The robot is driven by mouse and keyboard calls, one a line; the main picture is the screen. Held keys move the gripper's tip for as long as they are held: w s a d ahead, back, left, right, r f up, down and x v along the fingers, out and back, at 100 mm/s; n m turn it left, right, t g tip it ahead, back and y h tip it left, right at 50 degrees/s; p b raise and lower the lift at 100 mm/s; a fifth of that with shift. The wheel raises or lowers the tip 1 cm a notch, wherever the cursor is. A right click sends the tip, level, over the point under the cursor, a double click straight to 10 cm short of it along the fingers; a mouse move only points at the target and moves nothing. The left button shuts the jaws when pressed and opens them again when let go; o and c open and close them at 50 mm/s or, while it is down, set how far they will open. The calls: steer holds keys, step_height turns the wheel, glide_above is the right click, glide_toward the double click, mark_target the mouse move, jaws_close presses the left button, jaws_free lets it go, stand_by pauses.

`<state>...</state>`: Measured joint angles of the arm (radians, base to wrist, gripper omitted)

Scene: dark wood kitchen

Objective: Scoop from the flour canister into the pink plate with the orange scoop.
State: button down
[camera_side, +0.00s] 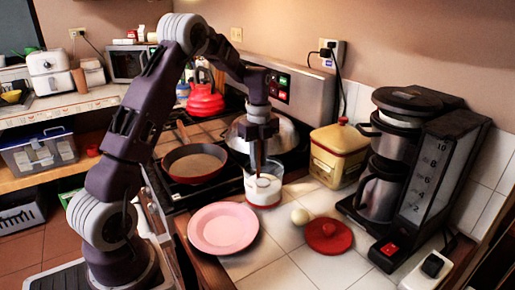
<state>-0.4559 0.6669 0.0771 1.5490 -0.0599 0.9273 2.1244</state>
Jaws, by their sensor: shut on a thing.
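The flour canister (264,193) is a clear jar with white flour inside and a reddish band near its bottom, standing on the white tiled counter beside the stove. My gripper (258,143) is above it, pointing down, shut on the orange scoop (259,160). The scoop hangs roughly upright with its lower end inside the canister's mouth. Whether it touches the flour, or carries any, I cannot tell. The pink plate (222,229) lies at the counter's front left, in front and to the left of the canister, and looks empty.
A yellow box (339,154) and a coffee maker (421,165) stand to the right. A pan (194,164) and a domed metal lid (282,136) are on the stove behind.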

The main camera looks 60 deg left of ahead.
steer(key=shift+d+f, duration=0.2)
steer(key=shift+f, duration=0.35)
steer(key=shift+d+f, duration=0.15)
steer(key=shift+d, duration=0.2)
step_height(320, 180, up, 16)
steer(key=shift+a, duration=0.35)
